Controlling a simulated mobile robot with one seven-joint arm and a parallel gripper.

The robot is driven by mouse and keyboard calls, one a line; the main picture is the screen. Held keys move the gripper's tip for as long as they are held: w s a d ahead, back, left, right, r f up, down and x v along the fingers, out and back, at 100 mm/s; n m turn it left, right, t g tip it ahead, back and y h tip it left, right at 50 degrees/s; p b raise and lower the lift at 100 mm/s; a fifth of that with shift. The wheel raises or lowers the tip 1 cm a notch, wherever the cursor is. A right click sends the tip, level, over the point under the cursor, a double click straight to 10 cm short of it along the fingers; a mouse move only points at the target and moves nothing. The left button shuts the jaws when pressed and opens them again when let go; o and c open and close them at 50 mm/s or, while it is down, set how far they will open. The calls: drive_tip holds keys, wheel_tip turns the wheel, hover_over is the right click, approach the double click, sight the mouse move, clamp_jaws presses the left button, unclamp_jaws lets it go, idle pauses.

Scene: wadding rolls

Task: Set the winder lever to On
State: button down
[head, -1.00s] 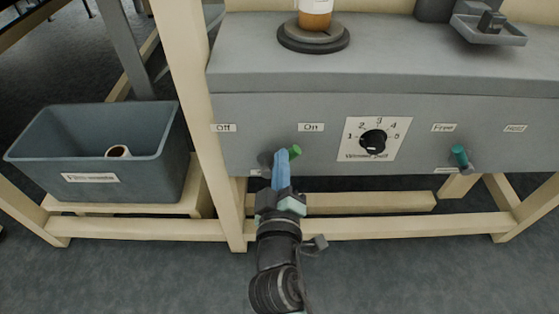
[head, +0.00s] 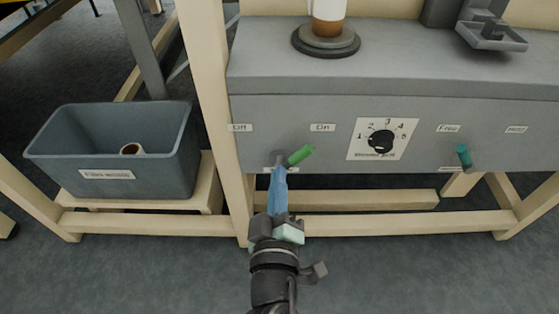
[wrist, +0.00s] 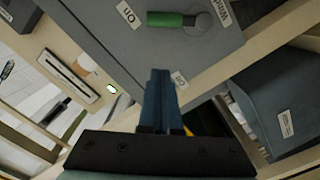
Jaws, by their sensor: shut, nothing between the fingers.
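The winder lever has a green handle (head: 300,155) on a round grey pivot, on the front panel (head: 340,160) of the grey bench. The handle tilts up and right, toward the On label (head: 322,127) and away from the Off label (head: 240,127). In the wrist view the green handle (wrist: 171,19) lies near the On label (wrist: 127,12). My gripper (head: 279,171) is shut and empty, its blue fingers just below the pivot in the head view. In the wrist view the fingertips (wrist: 160,73) appear apart from the handle. The nameplate under the lever is partly hidden.
A numbered dial (head: 381,141) is right of the lever. A second, teal-handled lever (head: 464,156) hangs farther right, below the Free label (head: 448,128). A grey bin (head: 115,155) with a roll stands left, beyond a wooden post (head: 212,110).

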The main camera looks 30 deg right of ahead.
drive_tip(key=shift+v, duration=1.95)
drive_tip(key=w+a+r+m+t+y+p, duration=0.1)
drive_tip(key=w+a+r+t, duration=0.15)
drive_tip(key=r, duration=0.55)
drive_tip(key=w+a+r+m+t, duration=0.1)
drive_tip(key=w+r, duration=0.2)
drive_tip(key=r, duration=0.4)
drive_tip(key=w+a+r+m+t+y+p, duration=0.1)
drive_tip(key=w+a+r+t, duration=0.1)
drive_tip(key=r, duration=0.6)
drive_tip(key=s+a+r+t+y+p, duration=0.1)
drive_tip(key=s+a+r+t+y, duration=0.2)
drive_tip(key=r, duration=0.6)
drive_tip(key=s+a+r+n+t+y, duration=0.1)
drive_tip(key=s+a+r+t+y, duration=0.15)
drive_tip(key=a+r, duration=0.45)
drive_tip(key=s+a+r+t+y+p, duration=0.1)
drive_tip(key=s+a+r+t+y, duration=0.15)
drive_tip(key=r, duration=0.85)
wheel_tip(320, 180, up, 37)
drive_tip(key=w+p, duration=0.1)
drive_tip(key=p, duration=3.6)
drive_tip(key=shift+w+d+p, duration=0.2)
drive_tip(key=shift+d+p, duration=0.15)
drive_tip(key=shift+r, duration=0.15)
